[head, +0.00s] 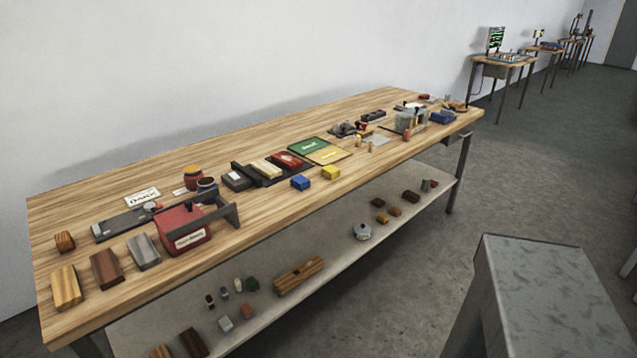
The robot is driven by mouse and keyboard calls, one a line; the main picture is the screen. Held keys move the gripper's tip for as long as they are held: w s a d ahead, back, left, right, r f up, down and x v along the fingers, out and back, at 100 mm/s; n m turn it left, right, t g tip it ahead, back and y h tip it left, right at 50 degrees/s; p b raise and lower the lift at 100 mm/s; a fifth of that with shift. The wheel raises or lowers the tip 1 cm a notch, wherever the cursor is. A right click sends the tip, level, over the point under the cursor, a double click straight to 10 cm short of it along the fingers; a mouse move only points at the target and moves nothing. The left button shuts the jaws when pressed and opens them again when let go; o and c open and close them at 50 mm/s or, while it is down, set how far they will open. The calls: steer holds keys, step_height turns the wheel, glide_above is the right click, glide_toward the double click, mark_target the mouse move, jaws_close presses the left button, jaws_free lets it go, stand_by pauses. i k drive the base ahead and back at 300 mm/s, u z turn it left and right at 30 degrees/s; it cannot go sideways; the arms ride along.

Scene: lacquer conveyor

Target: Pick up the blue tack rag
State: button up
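A small blue block-like item (301,183), which looks like the blue tack rag, lies near the front edge of the long wooden workbench (250,232), around its middle. A similar yellow item (331,172) lies to its right, a little apart. A second blue item (442,118) lies at the far right end of the bench; at this distance I cannot tell what it is. My gripper is not in view.
A red box (183,228) and a dark upright bracket (226,208) stand left of the small blue item. Red and cream blocks (287,160) in a dark holder lie behind it, with green (309,146) and yellow panels. A lower shelf (330,262) holds several small items. The floor (400,300) in front is open.

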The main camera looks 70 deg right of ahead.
mark_target(300, 182)
steer(key=z, duration=0.9)
steer(key=k, duration=0.95)
steer(key=i, duration=0.75)
steer(key=z, duration=0.05)
